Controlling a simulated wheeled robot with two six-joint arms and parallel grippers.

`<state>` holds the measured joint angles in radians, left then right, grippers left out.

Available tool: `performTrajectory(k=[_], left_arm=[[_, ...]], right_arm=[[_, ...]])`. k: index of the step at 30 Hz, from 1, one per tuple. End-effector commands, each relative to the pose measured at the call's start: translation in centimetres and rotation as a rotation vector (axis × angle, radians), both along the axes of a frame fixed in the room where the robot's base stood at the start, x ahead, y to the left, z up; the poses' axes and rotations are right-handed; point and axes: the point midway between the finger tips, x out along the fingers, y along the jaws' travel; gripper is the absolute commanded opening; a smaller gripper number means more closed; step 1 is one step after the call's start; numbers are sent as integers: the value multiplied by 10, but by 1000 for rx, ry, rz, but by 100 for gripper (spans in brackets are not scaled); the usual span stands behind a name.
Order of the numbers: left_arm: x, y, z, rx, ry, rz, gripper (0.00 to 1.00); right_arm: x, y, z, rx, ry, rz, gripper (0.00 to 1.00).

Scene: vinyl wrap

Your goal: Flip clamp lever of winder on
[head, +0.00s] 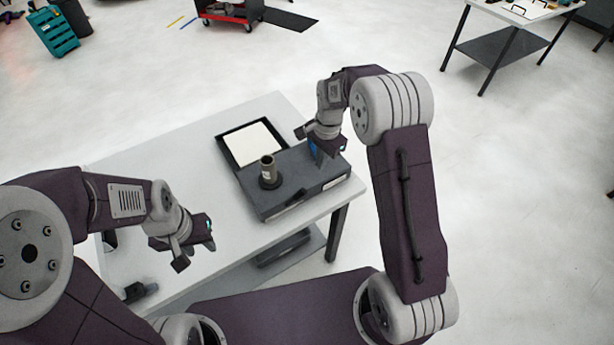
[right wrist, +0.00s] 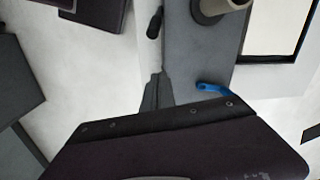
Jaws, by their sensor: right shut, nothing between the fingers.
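The winder (head: 283,200) is a low dark grey box on the white table, with an upright dark spindle (head: 268,170) on its top. The blue clamp lever (right wrist: 212,89) lies over the grey top of the winder in the right wrist view; in the head view only a bit of blue shows beside my right gripper. My right gripper (head: 322,155) is over the right end of the winder. In the right wrist view its fingers (right wrist: 157,92) are shut and empty, left of the lever and apart from it. My left gripper (head: 198,246) hangs over the table's front left, its jaws unclear.
A black tray (head: 223,147) with a white sheet adjoins the winder's back. A black handle (right wrist: 155,22) stands by the winder's edge in the right wrist view. A dark object (head: 135,291) lies at the table's front left. The table's left part (head: 150,160) is clear.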

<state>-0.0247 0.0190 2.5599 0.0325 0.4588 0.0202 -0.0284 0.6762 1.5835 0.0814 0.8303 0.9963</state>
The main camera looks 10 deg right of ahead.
Motion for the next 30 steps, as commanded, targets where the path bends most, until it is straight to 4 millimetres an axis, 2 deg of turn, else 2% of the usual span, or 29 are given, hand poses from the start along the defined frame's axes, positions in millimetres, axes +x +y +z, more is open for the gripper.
performTrajectory(k=[7, 11, 23, 25, 30], left_arm=[[0, 0, -1, 0, 0, 0, 36], [0, 0, 3, 0, 0, 0, 36], [0, 0, 23, 0, 0, 0, 36], [0, 0, 34, 0, 0, 0, 36], [0, 0, 44, 0, 0, 0, 36]], right_arm=[[0, 0, -3, 0, 0, 1, 0], [0, 1, -15, -1, 3, 1, 0], [4, 6, -99, -1, 3, 1, 0], [-1, 15, -91, 0, 0, 4, 0], [-12, 32, -86, -1, -2, 4, 0]])
